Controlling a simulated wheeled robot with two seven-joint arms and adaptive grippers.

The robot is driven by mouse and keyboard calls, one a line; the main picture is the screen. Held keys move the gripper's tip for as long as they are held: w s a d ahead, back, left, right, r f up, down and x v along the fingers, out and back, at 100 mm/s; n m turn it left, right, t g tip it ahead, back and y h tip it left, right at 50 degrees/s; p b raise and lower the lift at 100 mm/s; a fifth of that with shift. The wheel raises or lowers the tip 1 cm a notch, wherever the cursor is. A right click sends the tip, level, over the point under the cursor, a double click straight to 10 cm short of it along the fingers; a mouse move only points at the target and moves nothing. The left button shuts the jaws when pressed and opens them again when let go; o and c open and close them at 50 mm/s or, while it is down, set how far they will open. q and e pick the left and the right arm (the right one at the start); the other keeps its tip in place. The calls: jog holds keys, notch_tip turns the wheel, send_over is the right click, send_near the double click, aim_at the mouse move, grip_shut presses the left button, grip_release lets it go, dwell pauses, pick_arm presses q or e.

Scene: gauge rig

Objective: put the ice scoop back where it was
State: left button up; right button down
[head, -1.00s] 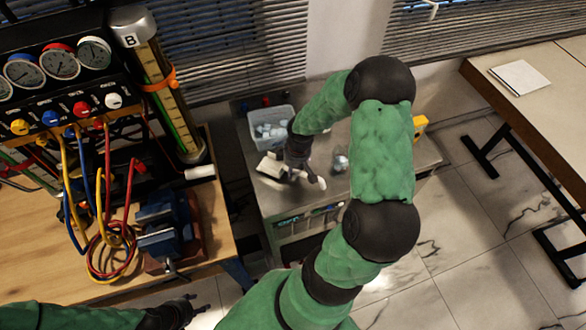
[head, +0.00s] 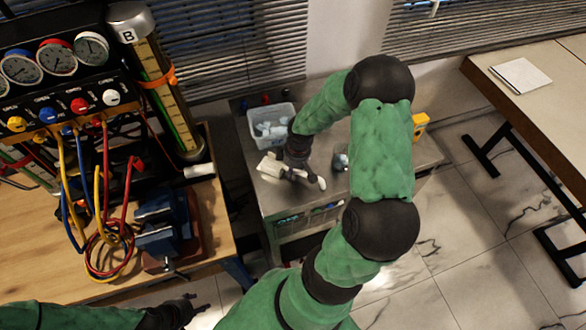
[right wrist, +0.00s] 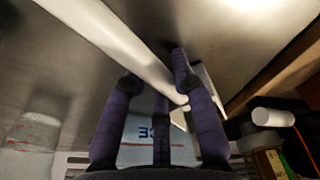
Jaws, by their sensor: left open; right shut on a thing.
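My right gripper (head: 300,172) is shut on the white ice scoop (head: 268,166), just above the steel cart top. The scoop's broad end points left in the head view, and its handle end shows to the right of the fingers. In the right wrist view the scoop's pale handle (right wrist: 110,32) runs diagonally past my fingers (right wrist: 160,110). The ice tub (head: 254,130), pale and filled with ice, stands behind the scoop; its lettered side (right wrist: 140,152) shows in the wrist view. My left gripper (head: 190,308) is open and empty at the lower left.
A clear glass (head: 341,160) stands on the cart (head: 276,205) right of my gripper, partly hidden by my arm. A yellow object (head: 420,122) is at the cart's right end. The wooden bench (head: 40,270) with vise (head: 163,228) and hoses is left.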

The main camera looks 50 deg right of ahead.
jog(key=shift+f, duration=0.1)
jog(key=c, duration=0.9)
grip_release()
jog(key=shift+c, duration=0.2)
